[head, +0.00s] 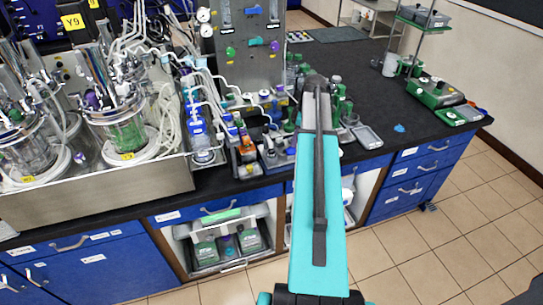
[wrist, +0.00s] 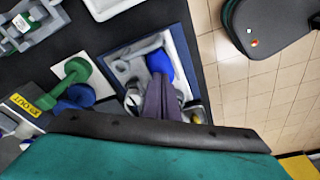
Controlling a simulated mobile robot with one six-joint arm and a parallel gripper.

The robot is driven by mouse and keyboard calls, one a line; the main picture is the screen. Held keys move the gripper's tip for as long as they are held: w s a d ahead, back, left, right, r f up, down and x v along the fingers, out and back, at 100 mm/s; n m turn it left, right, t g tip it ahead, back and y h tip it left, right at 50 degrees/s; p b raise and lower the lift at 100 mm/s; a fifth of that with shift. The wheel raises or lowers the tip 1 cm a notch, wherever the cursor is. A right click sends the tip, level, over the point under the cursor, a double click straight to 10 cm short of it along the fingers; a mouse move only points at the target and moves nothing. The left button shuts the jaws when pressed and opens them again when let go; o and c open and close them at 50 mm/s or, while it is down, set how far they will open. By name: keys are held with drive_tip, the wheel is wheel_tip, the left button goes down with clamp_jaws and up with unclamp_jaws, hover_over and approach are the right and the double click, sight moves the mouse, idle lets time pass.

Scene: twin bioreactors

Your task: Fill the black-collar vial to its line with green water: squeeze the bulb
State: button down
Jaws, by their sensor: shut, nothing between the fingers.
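My gripper (wrist: 161,84) shows in the wrist view with its grey-purple fingers together and nothing visible between them. A rounded blue bulb-like piece (wrist: 159,62) lies just past the fingertips; I cannot tell whether they touch it. It sits over a pale tray (wrist: 122,70) with a blue rim, with small grey and white parts near the fingers. In the head view my arm hides the gripper's surroundings. The glass vessel (head: 127,136) at left holds green liquid. I cannot make out the black-collar vial or its line in either view.
A green dumbbell-shaped piece (wrist: 75,72) and a yellow OUT label (wrist: 31,104) are left of the tray. Racks with bottles (head: 243,150) crowd the bench beside my arm. A green-grey device (head: 440,95) stands at right. The black bench top (head: 375,85) between is mostly clear.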

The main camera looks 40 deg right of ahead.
drive_tip(key=shift+f+b, duration=0.4)
drive_tip(key=shift+f, duration=0.55)
drive_tip(key=shift+r, duration=0.1)
drive_tip(key=shift+r+p, duration=0.65)
drive_tip(key=shift+r, duration=0.5)
drive_tip(key=shift+f+b, duration=0.65)
drive_tip(key=shift+f, duration=0.55)
idle(0.5)
drive_tip(key=shift+r, duration=0.15)
drive_tip(key=shift+r+p, duration=0.65)
drive_tip(key=shift+r, duration=0.35)
idle(0.4)
